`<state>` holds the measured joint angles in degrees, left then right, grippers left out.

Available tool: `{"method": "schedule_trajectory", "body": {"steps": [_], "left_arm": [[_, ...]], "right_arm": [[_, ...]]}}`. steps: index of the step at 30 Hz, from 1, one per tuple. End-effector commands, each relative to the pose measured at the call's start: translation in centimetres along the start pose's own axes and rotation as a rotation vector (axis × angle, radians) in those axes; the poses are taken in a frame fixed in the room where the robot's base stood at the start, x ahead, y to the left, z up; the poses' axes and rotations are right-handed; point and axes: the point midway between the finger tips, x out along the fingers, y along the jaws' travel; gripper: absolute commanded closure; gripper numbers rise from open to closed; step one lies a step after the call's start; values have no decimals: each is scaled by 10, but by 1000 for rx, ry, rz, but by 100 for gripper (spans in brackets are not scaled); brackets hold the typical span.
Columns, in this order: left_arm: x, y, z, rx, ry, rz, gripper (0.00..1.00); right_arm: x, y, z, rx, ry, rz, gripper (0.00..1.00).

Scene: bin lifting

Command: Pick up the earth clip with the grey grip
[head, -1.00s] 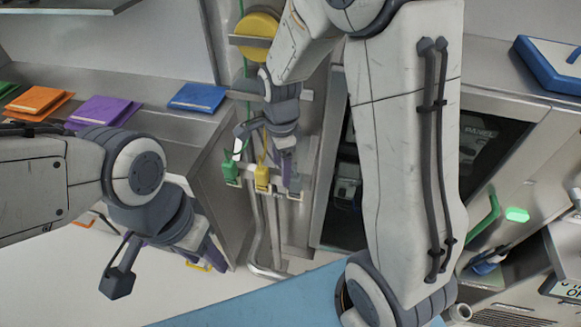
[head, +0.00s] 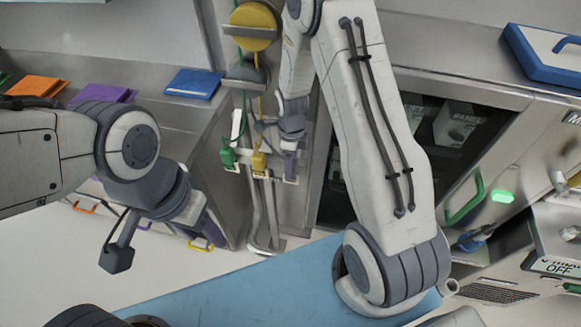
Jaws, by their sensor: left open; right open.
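A green clip (head: 227,155) and a yellow clip (head: 258,161) hang side by side on a metal rail in the head view. My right gripper (head: 289,168) is open and points down at the right end of this rail, just right of the yellow clip. I cannot make out a grey-gripped clip clearly; the gripper covers that end of the rail. My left gripper (head: 208,232) is open, at the lower left, in front of the cabinet and apart from the clips.
Yellow and grey reels (head: 253,27) with green and yellow cords are above the rail. Coloured folders, including a blue one (head: 193,83), lie on the left counter. A dark glazed cabinet (head: 425,150) is behind my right arm. A green handle (head: 466,202) is to the right.

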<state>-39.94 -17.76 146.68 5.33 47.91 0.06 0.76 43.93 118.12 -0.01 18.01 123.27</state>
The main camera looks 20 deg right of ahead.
Motion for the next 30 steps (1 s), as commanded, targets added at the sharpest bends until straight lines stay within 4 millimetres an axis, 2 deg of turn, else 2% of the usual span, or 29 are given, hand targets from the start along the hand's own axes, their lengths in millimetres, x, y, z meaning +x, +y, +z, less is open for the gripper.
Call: {"method": "schedule_trajectory", "body": {"steps": [6, 13, 14, 18, 20, 30], "left_arm": [[-7, 0, 0, -1, 0, 0, 50], [-7, 0, 0, -1, 0, 0, 50], [-7, 0, 0, -1, 0, 0, 50], [-7, 0, 0, -1, 0, 0, 50], [-7, 0, 0, -1, 0, 0, 50], [-6, 0, 0, 0, 0, 0, 50]], "right_arm": [[22, 0, 0, 0, 0, 0, 22], [24, 0, 0, 0, -1, -2, 22], [24, 0, 0, 0, -1, -2, 26], [23, 0, 0, 0, -1, -1, 80], [23, 0, 0, 0, -1, -2, 100], [22, -1, 0, 0, -2, -3, 100]]}}
